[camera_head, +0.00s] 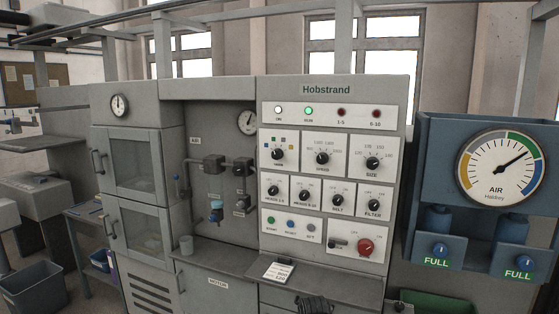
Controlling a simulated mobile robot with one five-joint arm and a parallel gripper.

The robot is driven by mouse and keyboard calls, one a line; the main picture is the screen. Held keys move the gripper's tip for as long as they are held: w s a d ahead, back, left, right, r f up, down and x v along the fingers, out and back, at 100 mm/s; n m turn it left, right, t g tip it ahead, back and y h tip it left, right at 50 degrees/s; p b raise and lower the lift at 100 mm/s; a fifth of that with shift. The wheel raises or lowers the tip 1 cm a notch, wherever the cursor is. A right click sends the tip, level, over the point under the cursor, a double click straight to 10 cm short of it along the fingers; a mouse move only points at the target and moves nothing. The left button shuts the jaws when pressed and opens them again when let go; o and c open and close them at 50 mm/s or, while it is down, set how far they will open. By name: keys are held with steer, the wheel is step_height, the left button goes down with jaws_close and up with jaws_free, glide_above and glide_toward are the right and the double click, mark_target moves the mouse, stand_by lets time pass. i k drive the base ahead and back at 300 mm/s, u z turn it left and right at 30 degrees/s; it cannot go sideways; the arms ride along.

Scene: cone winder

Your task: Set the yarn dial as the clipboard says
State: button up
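The yarn dial (278,154) is a black knob at the upper left of the Hobstrand machine's control panel. Small coloured squares, including blue and yellow-green ones, sit around it. Its pointer is too small to read surely. The clipboard (278,271) is a small white sheet with a dark clip, lying on the grey ledge below the panel. It carries a few lines of dark print, too small for me to read surely.
Speed (322,158) and size (372,163) dials stand right of the yarn dial, with smaller knobs below. A red rotary switch (365,247) is lower right. The ledge (340,281) juts out under the panel. A blue air-gauge unit (424,165) stands at right.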

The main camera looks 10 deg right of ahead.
mark_target(277, 155)
steer(key=u, duration=3)
steer(key=k, duration=1.2)
steer(key=z, duration=0.6)
steer(key=i, duration=1.05)
steer(key=u, duration=0.1)
